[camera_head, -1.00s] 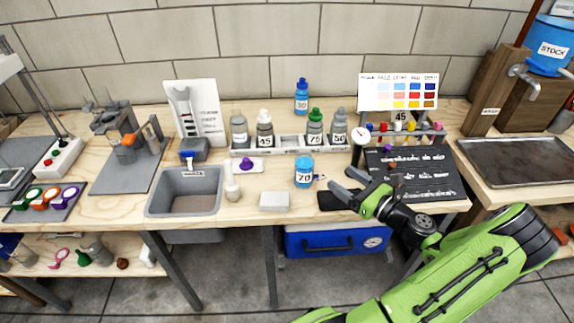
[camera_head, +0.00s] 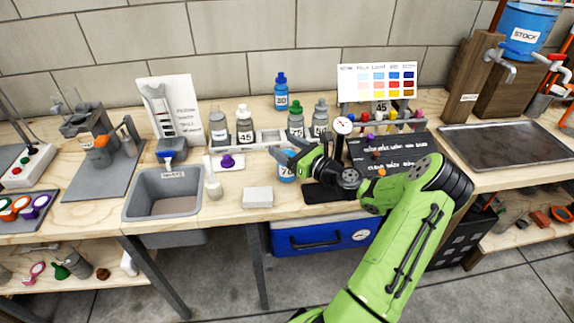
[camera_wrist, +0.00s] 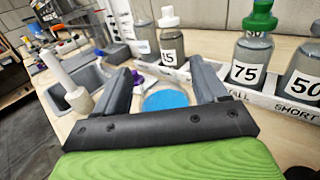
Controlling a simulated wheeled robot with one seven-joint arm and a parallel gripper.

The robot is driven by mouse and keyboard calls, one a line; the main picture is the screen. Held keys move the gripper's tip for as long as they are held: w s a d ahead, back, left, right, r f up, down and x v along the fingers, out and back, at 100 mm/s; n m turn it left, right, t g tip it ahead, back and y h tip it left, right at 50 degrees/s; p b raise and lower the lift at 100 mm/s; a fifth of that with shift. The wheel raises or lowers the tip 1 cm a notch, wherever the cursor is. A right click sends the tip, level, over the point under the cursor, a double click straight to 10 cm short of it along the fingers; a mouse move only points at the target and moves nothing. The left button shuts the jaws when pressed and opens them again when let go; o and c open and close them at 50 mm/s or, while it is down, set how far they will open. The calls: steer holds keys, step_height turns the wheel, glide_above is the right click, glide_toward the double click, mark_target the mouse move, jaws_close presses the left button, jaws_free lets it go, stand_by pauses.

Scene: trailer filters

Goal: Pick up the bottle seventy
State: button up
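My gripper (camera_head: 279,148) is at the bottle's upper part, reaching in from the right. In the wrist view, the bottle's round blue top (camera_wrist: 165,99) shows between the two dark fingers of my gripper (camera_wrist: 164,78). The fingers are spread and look clear of the bottle on both sides. Its lower part is hidden there.
A white rack (camera_head: 262,146) behind holds bottles, including 45 (camera_head: 244,125) and 75 (camera_wrist: 246,72). Another blue bottle (camera_head: 281,92) stands farther back. A dial gauge (camera_head: 342,126) stands right.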

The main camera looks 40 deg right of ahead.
jaws_close()
stand_by(0.4)
